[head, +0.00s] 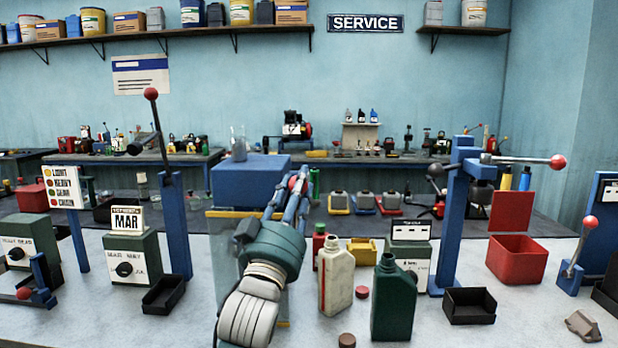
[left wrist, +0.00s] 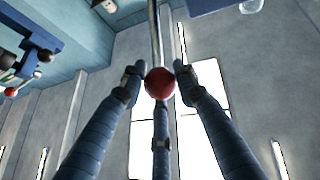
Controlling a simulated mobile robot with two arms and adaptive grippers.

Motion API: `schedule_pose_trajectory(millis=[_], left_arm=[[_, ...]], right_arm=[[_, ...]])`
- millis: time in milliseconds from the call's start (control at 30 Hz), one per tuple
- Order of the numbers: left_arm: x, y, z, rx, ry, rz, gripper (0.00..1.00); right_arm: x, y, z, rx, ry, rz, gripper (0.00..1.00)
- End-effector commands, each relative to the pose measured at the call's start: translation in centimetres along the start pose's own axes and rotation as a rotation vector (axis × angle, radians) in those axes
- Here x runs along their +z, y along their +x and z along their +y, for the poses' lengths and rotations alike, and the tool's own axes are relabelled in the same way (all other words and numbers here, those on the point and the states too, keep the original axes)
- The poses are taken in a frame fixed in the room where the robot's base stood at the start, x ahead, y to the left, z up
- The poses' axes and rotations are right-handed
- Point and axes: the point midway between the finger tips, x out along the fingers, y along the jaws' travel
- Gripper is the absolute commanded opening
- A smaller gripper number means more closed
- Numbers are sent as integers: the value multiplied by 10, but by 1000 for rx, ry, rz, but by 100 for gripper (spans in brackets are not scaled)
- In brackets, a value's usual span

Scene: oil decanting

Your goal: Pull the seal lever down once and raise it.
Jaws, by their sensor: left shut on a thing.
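My left gripper (head: 296,186) is in the middle of the head view, at the right side of a blue box-shaped unit (head: 250,172). Its fingers are closed around a red ball knob. In the left wrist view the red knob (left wrist: 160,83) sits between the fingertips of this gripper (left wrist: 158,80), and a bright metal lever rod (left wrist: 155,30) runs up from it. The blue unit shows at the top edge there. Most of the rod is hidden in the head view. I cannot tell for sure that this is the seal lever. My right gripper is not in view.
A cream bottle (head: 336,275) and a dark green bottle (head: 394,300) stand right of my left arm. Other red-knobbed levers stand left (head: 152,95) and right (head: 557,161). A red bin (head: 517,262) and black trays (head: 470,305) are on the bench.

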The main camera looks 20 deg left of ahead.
Motion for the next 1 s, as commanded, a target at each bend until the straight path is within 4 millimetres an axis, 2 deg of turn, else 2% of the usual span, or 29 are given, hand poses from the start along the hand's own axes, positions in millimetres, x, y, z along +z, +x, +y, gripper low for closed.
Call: schedule_pose_trajectory(millis=[33,300,600,867,900,1000], left_arm=[[12,-6,-2,1,-3,-10,0],[29,-16,-7,2,-3,-11,0],[34,-18,-8,2,-4,-13,0],[34,-18,-8,1,-4,-14,0],[34,-18,-8,1,-4,-14,33],[33,-18,-8,1,-3,-12,49]], right_arm=[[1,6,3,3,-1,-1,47],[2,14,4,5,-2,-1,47],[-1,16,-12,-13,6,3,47],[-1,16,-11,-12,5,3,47],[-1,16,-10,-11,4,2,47],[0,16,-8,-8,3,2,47]])
